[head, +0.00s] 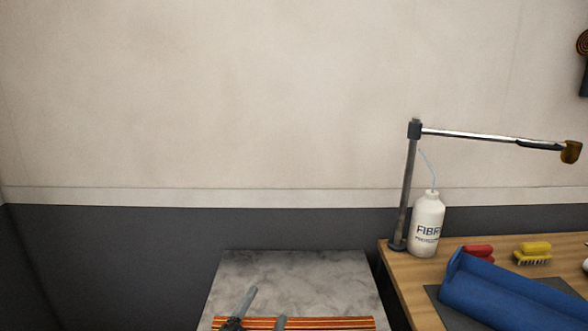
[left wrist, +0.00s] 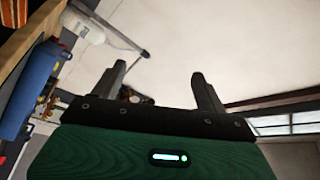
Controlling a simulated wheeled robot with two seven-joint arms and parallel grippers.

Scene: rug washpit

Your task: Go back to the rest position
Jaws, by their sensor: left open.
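My left gripper (head: 262,306) shows at the bottom edge of the head view, in front of the grey marbled surface and the striped cloth. Its two grey fingers stand apart with nothing between them. In the left wrist view the same gripper (left wrist: 158,73) points its spread, empty fingers toward the pale wall. Most of the left arm is out of the head view. My right gripper shows in neither view.
A grey marbled tabletop (head: 295,278) carries an orange striped cloth (head: 335,324). To its right, a wooden bench (head: 395,272) holds a white bottle (head: 427,222), a metal post with an arm (head: 408,180), a blue trough (head: 510,297), a red item (head: 478,253) and a yellow brush (head: 533,251).

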